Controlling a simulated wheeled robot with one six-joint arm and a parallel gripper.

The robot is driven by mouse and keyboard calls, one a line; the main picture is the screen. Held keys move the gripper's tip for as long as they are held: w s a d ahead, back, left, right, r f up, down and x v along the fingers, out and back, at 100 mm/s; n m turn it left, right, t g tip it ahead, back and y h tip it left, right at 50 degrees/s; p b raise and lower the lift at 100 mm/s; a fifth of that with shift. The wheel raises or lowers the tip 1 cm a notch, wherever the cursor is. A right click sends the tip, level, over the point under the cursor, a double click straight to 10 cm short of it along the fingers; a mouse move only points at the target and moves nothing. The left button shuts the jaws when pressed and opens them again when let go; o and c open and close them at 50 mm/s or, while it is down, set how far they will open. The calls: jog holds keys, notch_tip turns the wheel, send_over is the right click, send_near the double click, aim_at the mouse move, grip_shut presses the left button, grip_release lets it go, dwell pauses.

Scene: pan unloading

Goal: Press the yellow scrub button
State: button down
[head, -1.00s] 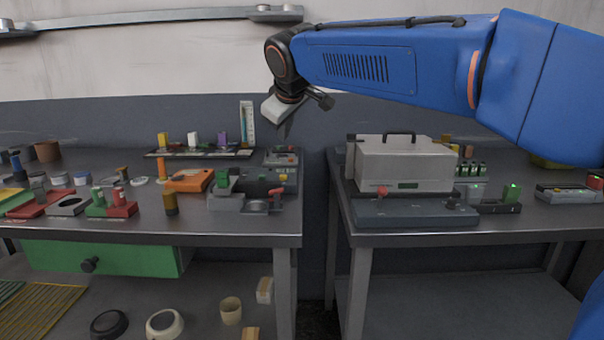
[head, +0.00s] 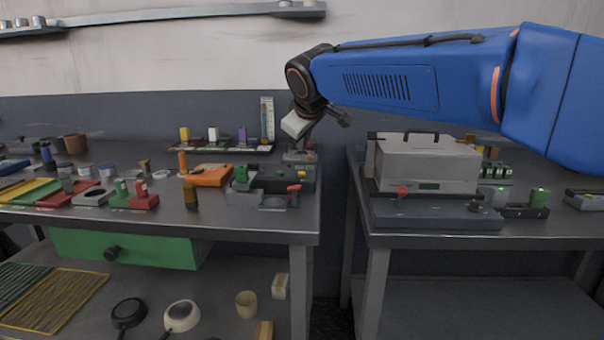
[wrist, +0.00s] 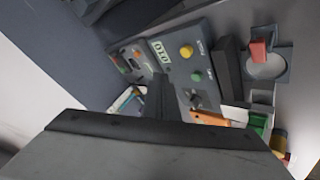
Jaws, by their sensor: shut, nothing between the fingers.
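The yellow button (wrist: 186,51) shows in the wrist view on a dark grey control panel (wrist: 176,66), near a small lit display (wrist: 160,50) and a green button (wrist: 197,76). Its label is too small to read surely. My gripper (head: 303,143) is shut and empty above the back right corner of that bench. In the wrist view its dark fingers (wrist: 160,92) are apart from the yellow button, to its lower left.
A second control box (wrist: 130,62) stands beside the panel. A grey fixture with a red handle (wrist: 259,52) and an orange block (head: 209,176) are close by. A gap separates the left bench from the right bench (head: 440,238), which bears a large grey machine (head: 425,165).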

jog(key=shift+f, duration=2.2)
jog(key=shift+f, duration=0.15)
dwell(0.3)
jog(key=shift+f, duration=0.25)
jog(key=shift+f, duration=0.55)
dwell(0.9)
dwell(0.3)
jog(key=shift+r, duration=0.95)
jog(key=shift+r, duration=2.5)
